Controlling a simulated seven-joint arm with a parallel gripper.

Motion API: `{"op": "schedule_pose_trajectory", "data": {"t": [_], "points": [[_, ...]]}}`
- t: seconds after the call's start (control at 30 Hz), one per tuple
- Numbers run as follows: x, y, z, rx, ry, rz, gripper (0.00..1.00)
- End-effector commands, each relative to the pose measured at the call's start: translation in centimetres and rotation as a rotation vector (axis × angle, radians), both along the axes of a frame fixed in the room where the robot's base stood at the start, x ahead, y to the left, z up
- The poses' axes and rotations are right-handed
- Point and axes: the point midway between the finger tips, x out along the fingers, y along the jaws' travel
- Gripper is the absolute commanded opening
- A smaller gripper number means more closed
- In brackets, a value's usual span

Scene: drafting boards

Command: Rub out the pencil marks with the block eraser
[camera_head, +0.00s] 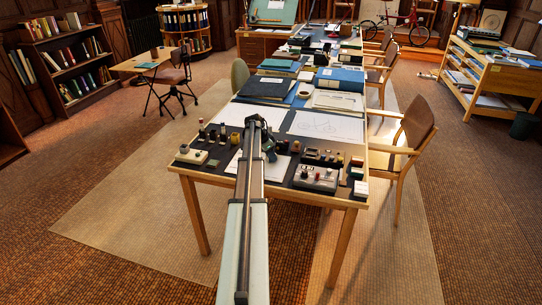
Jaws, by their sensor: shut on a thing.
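My gripper (268,150) is at the far end of my long arm, low over the front part of the drafting table (352,203). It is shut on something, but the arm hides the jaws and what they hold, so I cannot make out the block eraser. A white sheet (232,167) lies partly under my arm and gripper; no marks on it are clear at this size. A larger white sheet (322,126) to the right bears thin drawn lines. I cannot tell which lines are the pencil marks.
A grey box with knobs (316,178) stands right of my arm, a cream device (191,155) left. Small blocks and bottles crowd the front. Dark folders (264,88) and a blue binder (340,79) lie behind. A wooden chair (408,140) stands at the right side.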

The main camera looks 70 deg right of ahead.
Motion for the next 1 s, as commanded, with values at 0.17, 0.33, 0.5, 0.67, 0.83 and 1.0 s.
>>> {"op": "schedule_pose_trajectory", "data": {"t": [0.17, 0.33, 0.5, 0.67, 0.83, 1.0], "points": [[-0.1, 0.0, 0.0, 0.000, -0.001, 0.000, 0.09], [-0.6, 0.0, 0.0, 0.000, 0.000, 0.001, 0.09], [-1.2, 0.0, 0.0, 0.001, 0.001, 0.000, 0.09], [-1.7, 0.0, 0.0, 0.000, 0.001, 0.000, 0.09], [-2.3, 0.0, 0.0, 0.000, 0.001, 0.000, 0.09], [-2.8, 0.0, 0.0, 0.000, 0.001, 0.000, 0.09]]}}
